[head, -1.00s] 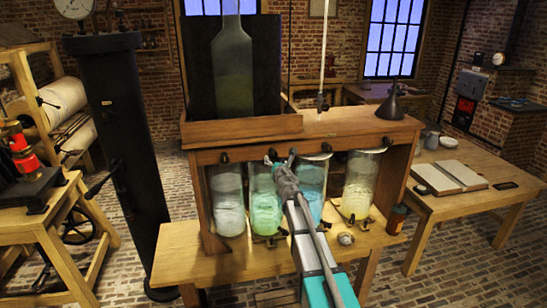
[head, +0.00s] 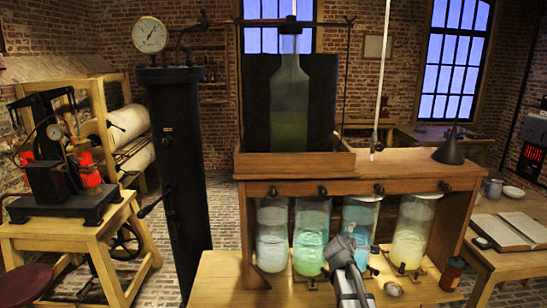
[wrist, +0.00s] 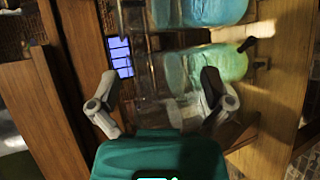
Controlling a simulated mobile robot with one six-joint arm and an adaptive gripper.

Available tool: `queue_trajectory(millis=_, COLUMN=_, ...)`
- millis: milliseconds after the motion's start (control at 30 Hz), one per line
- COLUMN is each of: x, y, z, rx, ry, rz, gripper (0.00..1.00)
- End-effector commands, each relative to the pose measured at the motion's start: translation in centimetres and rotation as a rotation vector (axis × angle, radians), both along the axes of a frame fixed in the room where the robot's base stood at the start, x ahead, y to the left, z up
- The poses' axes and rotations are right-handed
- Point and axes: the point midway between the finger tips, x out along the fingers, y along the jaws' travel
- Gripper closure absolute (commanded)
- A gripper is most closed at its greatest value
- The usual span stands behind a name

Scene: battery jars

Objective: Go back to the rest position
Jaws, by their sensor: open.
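My gripper (head: 346,238) is in front of the wooden stand in the head view, before the blue jar (head: 360,222). In the wrist view my gripper (wrist: 160,95) has its two fingers spread apart with nothing held between them. The green jar (head: 311,237) is just left of it, the pale jar (head: 272,236) farther left and the yellow jar (head: 411,232) to the right. Blue and green jars also show beyond the fingers in the wrist view, turned sideways. My gripper hides part of the blue jar in the head view.
The stand's upper shelf (head: 400,165) overhangs the jars and bears a large bottle (head: 290,100) and a dark funnel (head: 450,150). A black column (head: 180,160) stands left. A side table (head: 490,255) with an open book (head: 520,228) is at right. Brick floor lies open between the column and left bench.

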Motion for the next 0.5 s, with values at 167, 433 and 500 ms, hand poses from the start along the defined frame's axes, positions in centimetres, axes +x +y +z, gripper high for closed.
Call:
queue_trajectory(millis=167, x=-5.9, y=0.2, z=-4.6, rx=0.321, ry=0.069, rz=-0.220, gripper=0.00)
queue_trajectory(millis=433, x=-15.2, y=3.3, z=-10.6, rx=0.752, ry=0.235, rz=-0.564, gripper=0.00)
queue_trajectory(millis=500, x=-17.8, y=4.5, z=-11.8, rx=0.848, ry=0.292, rz=-0.654, gripper=0.00)
